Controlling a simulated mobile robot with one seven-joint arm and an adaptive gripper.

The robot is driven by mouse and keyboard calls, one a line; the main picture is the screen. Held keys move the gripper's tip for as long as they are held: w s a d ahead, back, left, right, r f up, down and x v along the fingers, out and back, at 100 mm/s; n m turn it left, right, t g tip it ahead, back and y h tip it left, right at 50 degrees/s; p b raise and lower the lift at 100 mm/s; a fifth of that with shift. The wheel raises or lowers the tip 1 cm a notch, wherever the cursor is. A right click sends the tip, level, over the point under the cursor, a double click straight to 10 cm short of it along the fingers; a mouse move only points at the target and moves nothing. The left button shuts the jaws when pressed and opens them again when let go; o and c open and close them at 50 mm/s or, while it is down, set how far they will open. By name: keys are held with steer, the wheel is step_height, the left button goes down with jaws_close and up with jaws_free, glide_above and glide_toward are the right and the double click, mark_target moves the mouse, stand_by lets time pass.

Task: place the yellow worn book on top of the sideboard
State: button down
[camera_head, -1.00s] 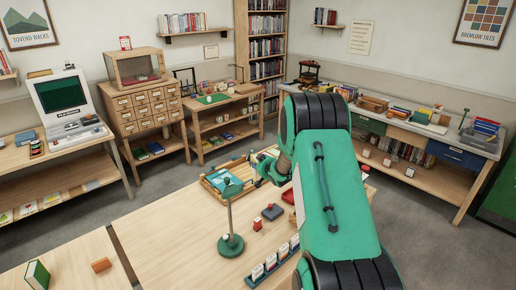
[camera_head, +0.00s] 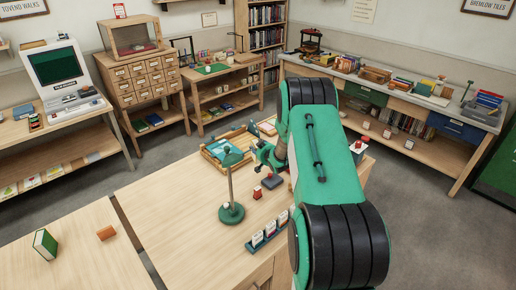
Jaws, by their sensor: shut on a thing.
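My gripper (camera_head: 264,156) is at the far side of the near wooden table, just right of a wooden tray. It is small and partly behind my green arm. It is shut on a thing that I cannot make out. I cannot pick out the yellow worn book for certain; a small yellow item (camera_head: 424,87) lies among books on the long unit at the right wall. That unit (camera_head: 350,88) has a grey top, wooden shelves, and green and blue drawers. A lower wooden unit with a green mat (camera_head: 212,69) stands at the back. I cannot tell which is the sideboard.
On the near table (camera_head: 170,200) are a green lamp (camera_head: 231,212), the tray (camera_head: 212,158), a dark block (camera_head: 272,181), a small red item (camera_head: 257,193) and a card rack (camera_head: 268,236). A green book (camera_head: 45,244) stands front left. Grey floor separates the furniture.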

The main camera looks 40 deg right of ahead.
steer(key=shift+f+b, duration=1.4)
steer(key=shift+f, duration=1.9)
steer(key=shift+f+b, duration=0.45)
steer(key=shift+f, duration=0.2)
steer(key=c, duration=1)
jaws_free()
steer(key=shift+f, duration=0.1)
steer(key=shift+s, duration=0.1)
steer(key=v, duration=1.2)
